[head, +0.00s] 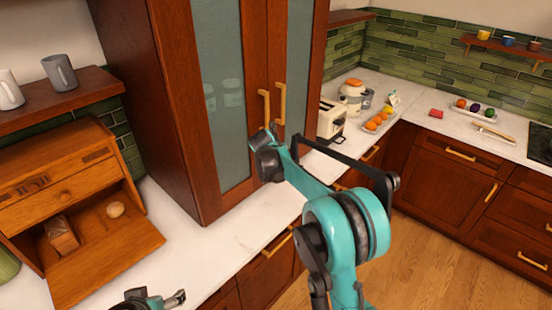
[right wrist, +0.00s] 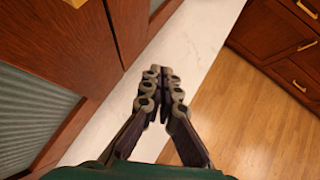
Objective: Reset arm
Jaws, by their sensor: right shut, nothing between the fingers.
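My right arm, teal and black, reaches up across the middle of the head view, in front of the tall wooden cabinet. In the right wrist view the right gripper (right wrist: 160,74) is shut and empty, its grey fingers together above the white counter edge. In the head view its fingers are not clearly seen; the wrist end is near the cabinet's lower handles. My left gripper (head: 160,299) shows only partly at the bottom edge of the head view, low by the counter; whether it is open or shut is unclear.
The tall glass-door cabinet (head: 172,110) stands close to my right arm. A wooden bread box (head: 60,175), open at the front, sits at left, below a shelf with mugs (head: 60,72). A toaster (head: 331,119) and a tray of oranges (head: 378,121) stand farther back. The counter (head: 235,245) before the cabinet is clear.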

